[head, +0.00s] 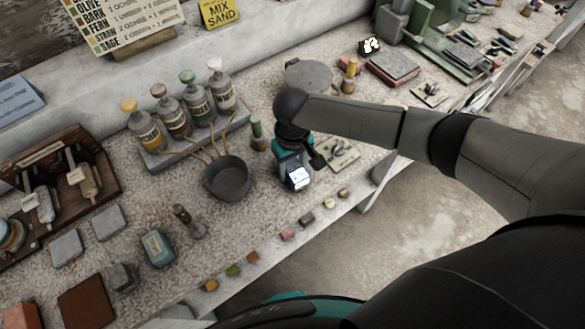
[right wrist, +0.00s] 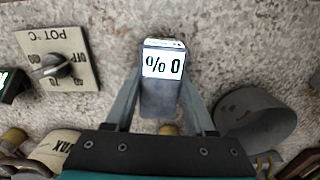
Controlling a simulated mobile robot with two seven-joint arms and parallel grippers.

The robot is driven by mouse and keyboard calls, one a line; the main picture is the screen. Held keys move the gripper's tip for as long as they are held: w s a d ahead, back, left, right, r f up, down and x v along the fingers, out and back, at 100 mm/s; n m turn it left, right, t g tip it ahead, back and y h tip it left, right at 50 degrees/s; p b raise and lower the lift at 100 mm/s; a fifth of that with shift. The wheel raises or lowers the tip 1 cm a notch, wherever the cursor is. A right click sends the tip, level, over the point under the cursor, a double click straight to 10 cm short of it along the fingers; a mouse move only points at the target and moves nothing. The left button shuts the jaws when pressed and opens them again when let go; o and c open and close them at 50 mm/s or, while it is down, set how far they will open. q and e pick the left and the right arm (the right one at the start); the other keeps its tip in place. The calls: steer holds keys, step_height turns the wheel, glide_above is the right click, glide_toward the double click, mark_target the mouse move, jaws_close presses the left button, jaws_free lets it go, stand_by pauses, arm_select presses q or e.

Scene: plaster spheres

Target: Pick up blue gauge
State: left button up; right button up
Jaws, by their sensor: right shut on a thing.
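The blue gauge (head: 298,179) is a small grey-blue block with a lit white display, near the middle of the bench. In the right wrist view the gauge (right wrist: 161,95) stands between my two fingers, its display reading "% 0". My right gripper (right wrist: 160,84) is shut on it, one finger along each side. In the head view my right gripper (head: 296,166) reaches down from above and partly hides the gauge. I cannot tell whether the gauge touches the bench. My left gripper is not in view.
A dark pot (head: 227,179) stands just left of the gauge. A dial plate (head: 340,153) marked "POT °C" lies to its right. Several small coloured cubes (head: 289,234) line the bench's front edge. Bottles (head: 171,112) stand in a tray behind the pot.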

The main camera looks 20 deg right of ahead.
mark_target(293, 166)
jaws_close()
steer(key=shift+r, duration=0.1)
steer(key=shift+r+b, duration=0.1)
steer(key=shift+b, duration=0.2)
step_height(293, 166, up, 20)
steer(key=p, duration=0.3)
steer(key=shift+p, duration=0.35)
steer(key=shift+r, duration=0.1)
